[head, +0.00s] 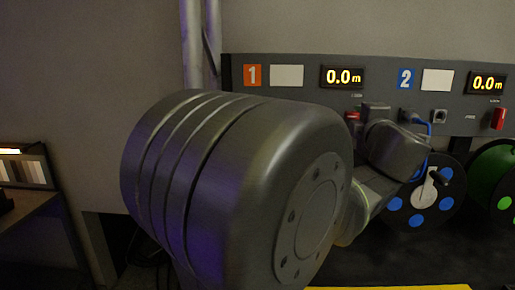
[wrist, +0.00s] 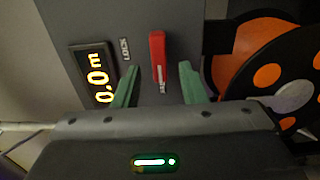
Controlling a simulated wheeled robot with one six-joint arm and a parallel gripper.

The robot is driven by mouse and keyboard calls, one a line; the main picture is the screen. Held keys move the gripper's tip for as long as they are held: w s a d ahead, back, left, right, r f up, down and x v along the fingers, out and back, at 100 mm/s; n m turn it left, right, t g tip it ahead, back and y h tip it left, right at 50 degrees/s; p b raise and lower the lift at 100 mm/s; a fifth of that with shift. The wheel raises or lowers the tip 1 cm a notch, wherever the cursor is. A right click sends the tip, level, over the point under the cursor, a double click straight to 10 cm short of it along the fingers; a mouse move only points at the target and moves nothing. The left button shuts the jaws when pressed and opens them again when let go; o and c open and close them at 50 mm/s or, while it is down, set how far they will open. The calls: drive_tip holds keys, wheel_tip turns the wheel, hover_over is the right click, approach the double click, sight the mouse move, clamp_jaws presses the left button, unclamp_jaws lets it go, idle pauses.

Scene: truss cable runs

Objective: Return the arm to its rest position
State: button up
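In the wrist view, my gripper (wrist: 159,84) is open, with its two green fingers apart. A red lever (wrist: 157,52) marked LOCK lies between and just beyond the fingertips, with gaps on both sides. I cannot tell how far the tips are from the panel. In the head view, my arm (head: 235,185) fills the middle, reaching toward the panel at station 1. It hides most of the gripper and that station's reel. A bit of red shows at the panel beside my wrist.
The grey panel (head: 300,98) carries displays 1 (head: 342,77) and 2 (head: 487,83), both reading 0.0 m. An orange-spotted reel (wrist: 262,60) is right of the fingers. A blue-spotted reel (head: 423,195), a green reel (head: 495,175) and another red lever (head: 498,118) are at the right.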

sight(356, 114)
drive_tip(key=shift+w, duration=1.55)
drive_tip(key=s, duration=1.4)
drive_tip(key=w, duration=1.4)
drive_tip(key=shift+w, duration=0.1)
drive_tip(key=shift+d+r+m+p, duration=0.1)
drive_tip(key=shift+r+m+p, duration=0.15)
drive_tip(key=shift+m+p, duration=0.4)
drive_tip(key=shift+s+r+m+p, duration=0.2)
drive_tip(key=shift+m+p, duration=0.5)
drive_tip(key=shift+m, duration=0.25)
drive_tip(key=shift+w+f+m+p, duration=0.1)
drive_tip(key=shift+m+p, duration=0.35)
drive_tip(key=shift+m, duration=1.05)
drive_tip(key=shift+f, duration=0.1)
